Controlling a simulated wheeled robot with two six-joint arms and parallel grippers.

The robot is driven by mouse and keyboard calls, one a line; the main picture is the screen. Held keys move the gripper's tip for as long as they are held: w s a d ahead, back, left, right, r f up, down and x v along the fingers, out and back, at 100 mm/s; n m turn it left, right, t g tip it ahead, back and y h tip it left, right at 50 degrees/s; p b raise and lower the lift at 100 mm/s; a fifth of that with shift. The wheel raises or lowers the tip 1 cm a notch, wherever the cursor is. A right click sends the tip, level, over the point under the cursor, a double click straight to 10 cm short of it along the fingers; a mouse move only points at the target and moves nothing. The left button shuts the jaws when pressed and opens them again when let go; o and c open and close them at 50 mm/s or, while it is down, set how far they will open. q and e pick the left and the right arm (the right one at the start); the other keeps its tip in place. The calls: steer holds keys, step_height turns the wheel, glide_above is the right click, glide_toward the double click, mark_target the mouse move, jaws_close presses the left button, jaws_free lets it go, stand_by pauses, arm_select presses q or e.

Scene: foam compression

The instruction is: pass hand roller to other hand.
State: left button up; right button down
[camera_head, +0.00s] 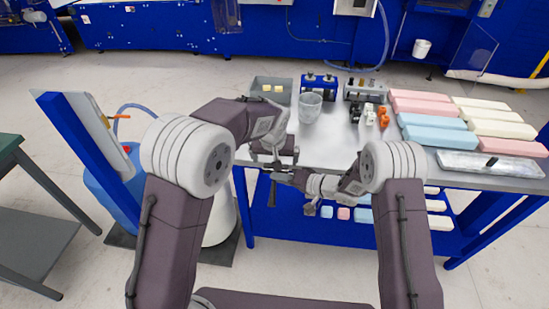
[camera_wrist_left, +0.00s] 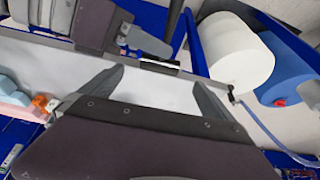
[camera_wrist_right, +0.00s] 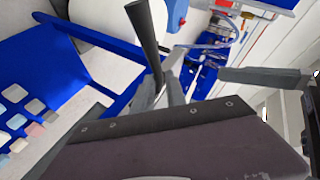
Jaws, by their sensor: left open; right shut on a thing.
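The hand roller (camera_wrist_right: 146,38) shows a dark handle and a thin light metal part in the right wrist view; in the head view its dark handle (camera_head: 272,192) hangs down. My right gripper (camera_wrist_right: 162,88) is shut on the roller, and in the head view it (camera_head: 283,174) reaches in from the right. My left gripper (camera_head: 275,160) is open and empty just above it, pointing down. In the left wrist view, the left fingers (camera_wrist_left: 153,92) are spread apart, with the dark handle (camera_wrist_left: 174,30) beyond them. The roller's head is hard to make out.
The worktable (camera_head: 330,145) lies beyond the grippers. It holds a grey bin (camera_head: 270,84), a clear cup (camera_head: 310,107), orange parts (camera_head: 384,117), foam blocks (camera_head: 435,121) and a clear-lidded tray (camera_head: 490,164). A blue post with a panel (camera_head: 85,130) stands left. Floor left of the table is partly free.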

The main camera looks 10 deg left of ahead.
mark_target(267, 168)
arm_select(q)
steer(key=x, duration=1.2)
steer(key=c, duration=1.5)
arm_select(e)
steer(key=c, duration=1.6)
jaws_free()
steer(key=shift+c, duration=0.2)
steer(key=o, duration=0.4)
steer(key=shift+c, duration=0.2)
